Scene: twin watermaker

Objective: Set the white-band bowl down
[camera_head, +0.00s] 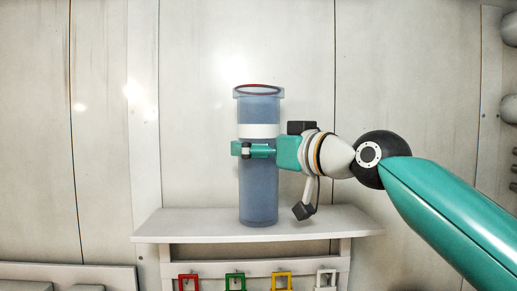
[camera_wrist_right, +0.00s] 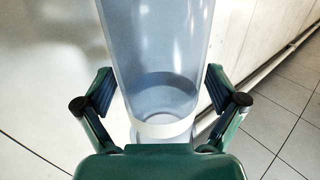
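The white-band bowl (camera_head: 258,185) is a tall, blue, see-through cylinder with a white band, a wider collar and a dark red ring at its top. It stands upright, its base over the shelf (camera_head: 330,222) and looking in contact with it. My right gripper (camera_head: 254,150) reaches in from the right, just below the band, one finger across the bowl's front. In the right wrist view the bowl (camera_wrist_right: 160,50) is between the two fingers (camera_wrist_right: 160,90), with narrow gaps showing beside it, so the gripper looks open around it. My left gripper is out of view.
Below the shelf are red (camera_head: 189,283), green (camera_head: 235,282), yellow (camera_head: 281,282) and white (camera_head: 326,280) square frames. The shelf is clear on both sides of the bowl. A panelled wall stands close behind. Grey round fittings (camera_head: 509,108) are at the right edge.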

